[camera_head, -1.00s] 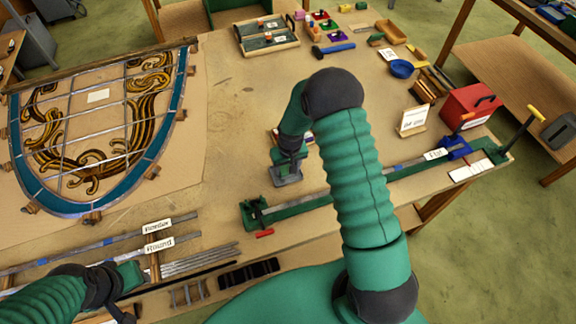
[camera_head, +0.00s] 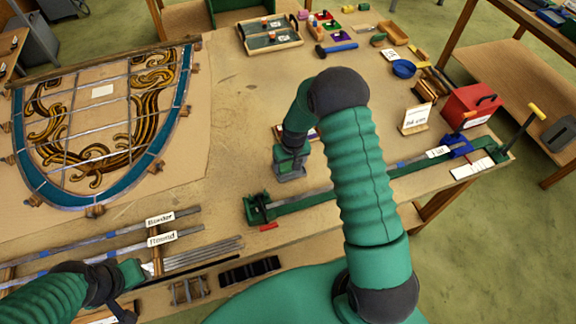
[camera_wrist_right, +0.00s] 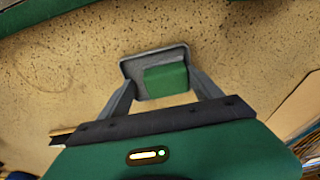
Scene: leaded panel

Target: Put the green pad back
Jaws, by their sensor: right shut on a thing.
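My right gripper (camera_head: 290,172) is over the bare middle of the bench, near the left end of the long green channel. In the right wrist view, the gripper (camera_wrist_right: 165,82) is shut on a small green block, the green pad (camera_wrist_right: 166,80). A grey rectangular piece lies around and behind the pad; I cannot tell whether it belongs to the gripper. Whether the pad touches the bench is unclear. In the head view the pad is too small to make out. My left gripper (camera_head: 127,290) is at the lower left by the lead strips, its fingers unclear.
A leaded panel (camera_head: 100,125) lies at left. Small coloured pieces (camera_head: 325,22), a blue hammer (camera_head: 337,48) and a tray (camera_head: 268,36) stand at the back.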

